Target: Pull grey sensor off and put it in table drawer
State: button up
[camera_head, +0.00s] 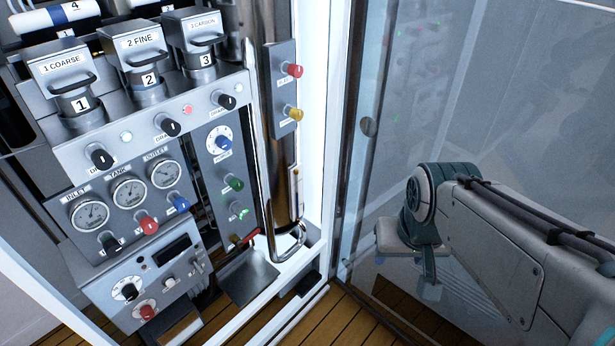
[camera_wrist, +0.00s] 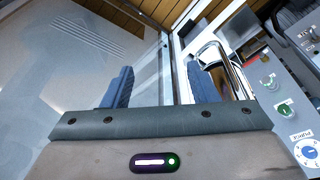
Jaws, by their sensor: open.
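My gripper (camera_wrist: 160,86) is open and empty in the wrist view, its two blue fingers well apart. Between the fingers I see a glass pane and its metal frame, a little way off. I cannot single out a grey sensor for certain among the panel's grey parts. No table or drawer can be made out in either view.
The panel carries gauges (camera_head: 129,191), coloured knobs and three labelled filter housings (camera_head: 148,79). The glass (camera_head: 385,150) stands right of the white frame (camera_head: 322,100). Wooden floor (camera_head: 315,318) lies below.

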jog(key=w+a+f+n+t+b, duration=0.25)
jog(key=w+f, duration=0.25)
jog(key=w, duration=0.4)
jog(key=n+t+y+b, duration=0.3)
jog(key=n+y+b, duration=0.4)
jog(key=y, duration=0.3)
send_near(247, 213)
jog(key=x, duration=1.1)
jog(key=shift+b, duration=0.4)
jog(key=shift+s+t, duration=0.1)
jog(key=shift+t, duration=0.15)
jog(key=c, duration=1)
jog(key=shift+c, duration=0.2)
